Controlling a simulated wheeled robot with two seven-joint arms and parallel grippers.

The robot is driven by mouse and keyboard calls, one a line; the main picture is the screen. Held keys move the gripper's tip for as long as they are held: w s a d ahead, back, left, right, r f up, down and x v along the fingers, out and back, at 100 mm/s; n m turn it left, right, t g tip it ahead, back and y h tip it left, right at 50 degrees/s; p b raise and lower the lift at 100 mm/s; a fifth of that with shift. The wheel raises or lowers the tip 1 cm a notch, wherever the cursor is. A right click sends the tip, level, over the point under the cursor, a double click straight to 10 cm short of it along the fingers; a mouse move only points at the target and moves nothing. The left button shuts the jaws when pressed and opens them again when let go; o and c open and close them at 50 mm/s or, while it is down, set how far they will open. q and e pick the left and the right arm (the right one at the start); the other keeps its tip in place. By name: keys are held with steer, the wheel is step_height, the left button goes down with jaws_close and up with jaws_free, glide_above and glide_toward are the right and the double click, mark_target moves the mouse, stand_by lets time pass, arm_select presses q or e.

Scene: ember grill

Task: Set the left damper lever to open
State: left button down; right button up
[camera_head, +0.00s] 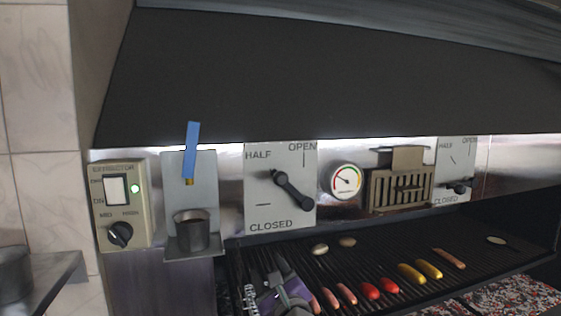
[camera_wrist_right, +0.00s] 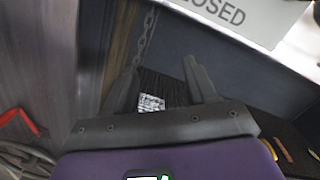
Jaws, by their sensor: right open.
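The left damper lever (camera_head: 293,190) is a dark bar on a pale plate (camera_head: 262,213) marked HALF at upper left, OPEN at upper right and CLOSED at the bottom. Its thick handle end points to the lower right, away from the OPEN word. My right gripper (camera_head: 272,275), purple and dark grey, is below the plate, over the left part of the grill, apart from the lever. In the right wrist view its two fingers (camera_wrist_right: 163,88) are spread with nothing held between them. That view shows the plate's CLOSED corner (camera_wrist_right: 255,22) but not the lever. My left gripper is out of view.
A second damper lever (camera_head: 460,186) is at the far right. A gauge (camera_head: 345,181) and a slotted metal box (camera_head: 400,188) stand between them. Left are a metal cup (camera_head: 191,232) and an extractor switch box (camera_head: 121,205). Food lies on the grill (camera_head: 385,250); a hood (camera_head: 330,75) overhangs.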

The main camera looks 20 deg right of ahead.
mark_target(283, 183)
steer(key=s+r+m+t, duration=0.1)
steer(key=s+r+m, duration=0.1)
steer(key=r, duration=0.4)
steer(key=s+d+r+m+t+p, duration=0.1)
steer(key=s+r+m, duration=0.1)
steer(key=r, duration=0.4)
steer(key=s+d+r+m+t+h, duration=0.1)
steer(key=s+r+m, duration=0.2)
steer(key=r, duration=0.3)
steer(key=shift+d+r+t+p, duration=0.25)
steer(key=shift+t+p, duration=0.15)
steer(key=p+x, duration=0.3)
steer(key=x, duration=0.3)
steer(key=shift+w, duration=0.45)
steer(key=shift+c, duration=0.4)
jaws_close()
